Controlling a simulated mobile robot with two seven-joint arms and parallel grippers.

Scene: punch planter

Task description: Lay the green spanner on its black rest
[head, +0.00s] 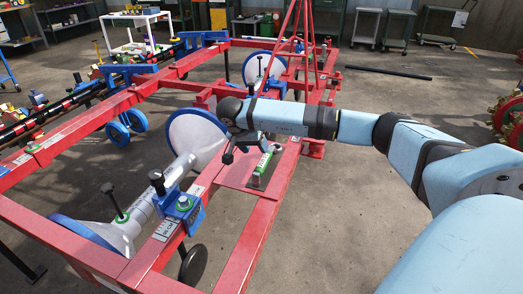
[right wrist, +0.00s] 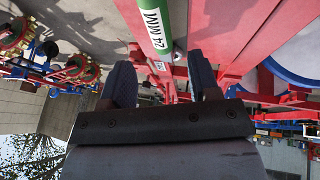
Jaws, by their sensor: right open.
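A green bar with a white label, which looks like the green spanner (head: 263,164), lies along the red frame just right of my right gripper (head: 232,152) in the head view. In the right wrist view the green spanner (right wrist: 155,28) enters from the top and its label reads "24 MM". My right gripper (right wrist: 160,80) has its two fingers apart with nothing held between them. The spanner lies beyond the fingertips, apart from them as far as I can tell. Small dark parts show at the spanner's ends; I cannot tell whether they are the black rest. My left gripper is not in view.
The red frame (head: 258,228) carries a grey shaft (head: 180,170) with a pale disc (head: 197,140) close to my right gripper. Blue clamps (head: 184,207) with black knobs stand nearer. Open concrete floor lies to the right.

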